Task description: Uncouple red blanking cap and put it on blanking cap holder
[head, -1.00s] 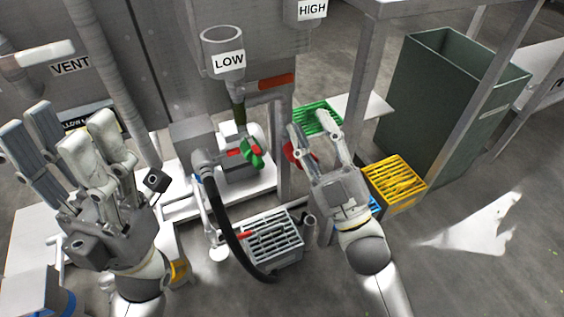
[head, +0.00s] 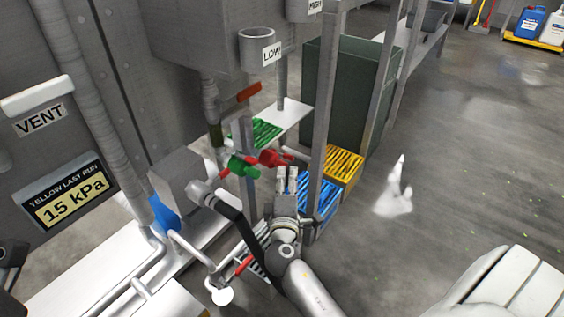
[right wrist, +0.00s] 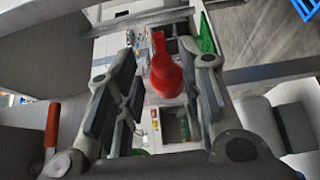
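The red blanking cap (head: 270,158) is at pipe height, right beside a green coupling part (head: 243,166), in the head view. In the right wrist view the red cap (right wrist: 167,75) shows between the fingers of my right gripper (right wrist: 163,90), with gaps on both sides. My right gripper (head: 287,178) is open, just below the cap in the head view, and appears not to touch it. Only a dark part of what looks like my left gripper shows at the left edge of the head view; its fingers are out of frame. I cannot make out the blanking cap holder.
A grey post (head: 326,130) stands close to the right of my right gripper. A black hose (head: 236,220) curves to its left. Blue (head: 320,200), yellow (head: 343,168) and green (head: 266,131) crates stand nearby. A dark green bin (head: 345,95) is behind. Open floor lies right.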

